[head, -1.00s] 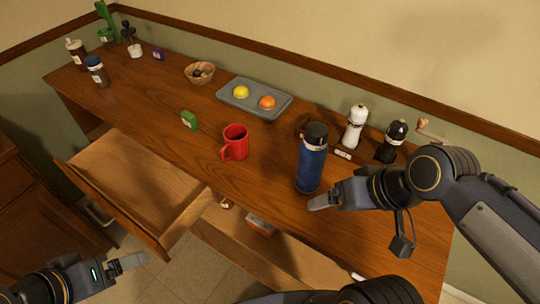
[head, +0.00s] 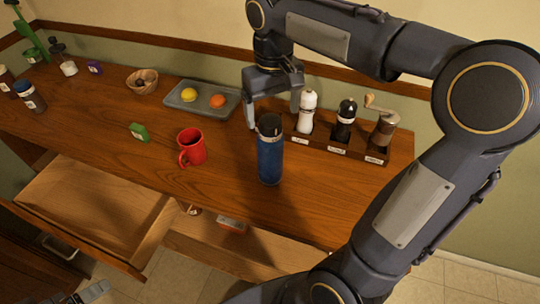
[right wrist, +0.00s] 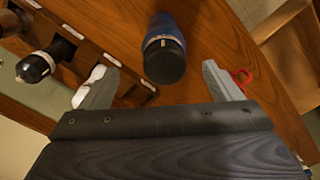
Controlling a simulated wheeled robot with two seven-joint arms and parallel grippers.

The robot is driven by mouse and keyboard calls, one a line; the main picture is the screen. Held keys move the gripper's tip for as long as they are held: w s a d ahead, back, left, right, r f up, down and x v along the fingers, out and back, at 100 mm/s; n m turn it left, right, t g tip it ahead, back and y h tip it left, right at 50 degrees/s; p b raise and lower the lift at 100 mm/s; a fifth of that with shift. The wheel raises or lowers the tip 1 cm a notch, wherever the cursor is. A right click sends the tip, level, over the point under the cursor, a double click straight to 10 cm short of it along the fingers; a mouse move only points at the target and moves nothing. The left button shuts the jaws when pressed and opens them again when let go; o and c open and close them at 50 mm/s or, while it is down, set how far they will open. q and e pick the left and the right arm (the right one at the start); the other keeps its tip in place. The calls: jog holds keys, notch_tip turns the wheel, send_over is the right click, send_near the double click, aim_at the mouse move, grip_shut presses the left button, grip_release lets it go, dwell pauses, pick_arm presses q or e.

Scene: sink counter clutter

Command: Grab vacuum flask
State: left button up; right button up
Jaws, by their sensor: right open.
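The vacuum flask (head: 270,158), blue with a black cap and a light band below it, stands upright on the wooden counter near its front edge. My right gripper (head: 273,112) points down over the counter, just behind the flask's cap, with its jaws apart and nothing between them. In the right wrist view the flask (right wrist: 163,30) is ahead of the open fingers (right wrist: 158,85), its cap in line with the gap between them. I cannot tell whether a finger touches it. Part of my left gripper (head: 96,291) shows at the bottom left, mostly cut off.
A red mug (head: 192,148) stands left of the flask. Behind it are a grey tray (head: 180,106) with fruit and, to the right, a wooden rack (head: 340,149) with a white shaker, a black shaker and a grinder. A drawer (head: 85,215) is open at the front left.

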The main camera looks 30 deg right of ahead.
aim_at(271, 134)
jog(key=f, duration=0.7)
jog(key=shift+a+f, duration=0.25)
jog(key=c, duration=1.8)
jog(key=shift+r, duration=0.1)
jog(key=shift+c, duration=0.2)
